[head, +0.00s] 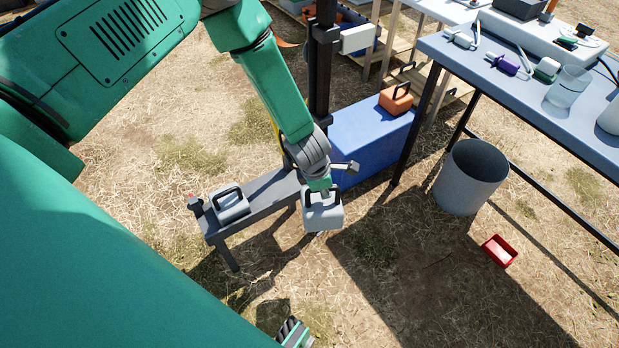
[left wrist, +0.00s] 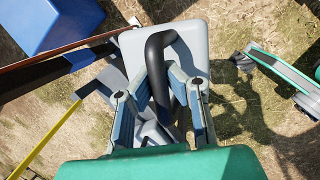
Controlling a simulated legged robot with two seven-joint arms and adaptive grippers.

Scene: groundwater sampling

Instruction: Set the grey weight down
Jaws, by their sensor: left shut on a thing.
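A light grey block-shaped weight (head: 323,215) with a dark loop handle hangs from my left gripper (head: 321,188). In the left wrist view the fingers of my left gripper (left wrist: 160,95) are closed on both sides of the black handle (left wrist: 157,60), with the grey weight (left wrist: 190,40) behind it. In the head view the weight is at the right end of a low grey bench (head: 265,195); I cannot tell its exact height. A second grey weight (head: 230,204) sits on the bench's left part. My right gripper (head: 294,333) shows only partly at the bottom edge.
A dark post (head: 321,70) rises behind the bench. A blue box (head: 365,145) with an orange weight (head: 396,99) on top stands behind. A grey bucket (head: 468,180) and a red tray (head: 499,251) are right, near a table (head: 500,88). Dry ground in front is clear.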

